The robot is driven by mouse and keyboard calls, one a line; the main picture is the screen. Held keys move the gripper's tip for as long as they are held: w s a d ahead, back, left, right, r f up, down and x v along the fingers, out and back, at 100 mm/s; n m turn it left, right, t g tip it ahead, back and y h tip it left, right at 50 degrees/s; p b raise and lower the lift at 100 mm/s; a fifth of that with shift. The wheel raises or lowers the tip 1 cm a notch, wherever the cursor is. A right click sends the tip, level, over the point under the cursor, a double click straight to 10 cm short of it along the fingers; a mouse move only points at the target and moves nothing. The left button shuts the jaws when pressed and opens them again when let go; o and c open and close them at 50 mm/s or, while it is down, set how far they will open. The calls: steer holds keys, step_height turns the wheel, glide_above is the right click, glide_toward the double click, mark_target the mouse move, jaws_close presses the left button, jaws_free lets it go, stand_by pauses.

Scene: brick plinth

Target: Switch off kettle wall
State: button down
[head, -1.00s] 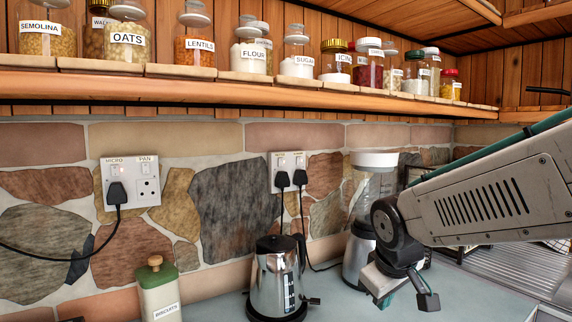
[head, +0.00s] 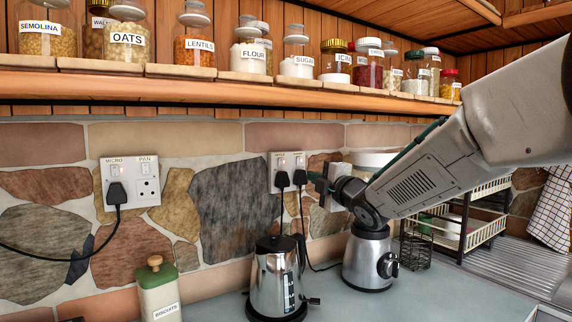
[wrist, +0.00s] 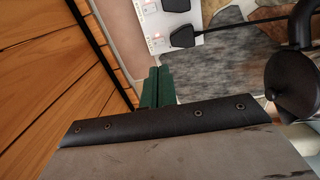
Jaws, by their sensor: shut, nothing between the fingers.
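The white double socket (head: 290,158) is on the stone wall behind the kettle (head: 265,285), with two black plugs in it and a small switch above each. It also shows in the wrist view (wrist: 152,25), where red marks show on its switches. The steel kettle with a black handle stands on the counter below; its black top shows at the right of the wrist view (wrist: 290,90). My gripper (head: 316,180) is just right of the socket, apparently apart from it. Its green fingers (wrist: 157,87) are shut together and empty, and point toward the socket plate.
A wooden shelf (head: 200,84) with several jars runs above the socket. A blender (head: 368,265) stands right of the kettle, partly behind my arm. A green-lidded biscuit tin (head: 158,290) is at left, below another socket (head: 148,168). A dish rack (head: 485,225) is at right.

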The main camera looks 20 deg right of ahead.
mark_target(281, 160)
steer(key=shift+s+a+r+n, duration=0.1)
steer(key=shift+a+r+n, duration=0.1)
steer(key=shift+r+n, duration=0.15)
steer(key=x, duration=1.4)
steer(key=shift+a+r, duration=0.1)
steer(key=shift+r, duration=0.1)
